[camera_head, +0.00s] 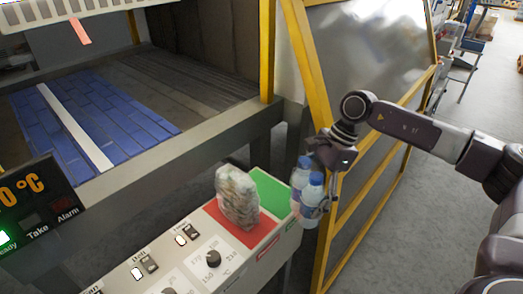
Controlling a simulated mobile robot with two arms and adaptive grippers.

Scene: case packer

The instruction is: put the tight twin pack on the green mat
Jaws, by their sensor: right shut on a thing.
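The twin pack (311,196) is two clear bottles with blue caps, side by side and upright. My right gripper (322,184) is shut on it and holds it just right of the control panel's end. The wrap around the bottles is too small to make out. The green mat (273,190) lies on top of the panel, left of the held bottles, and its visible part is bare. A pack in crinkled, baggy film (237,197) stands on the red mat (256,235) and hides part of the mats. My left gripper is out of view.
The control panel (212,278) has knobs and switches in front of the mats. A yellow-framed guard (372,165) stands close behind my right gripper. A conveyor with blue slats (115,125) lies at the left. A temperature display (35,205) is at the left edge.

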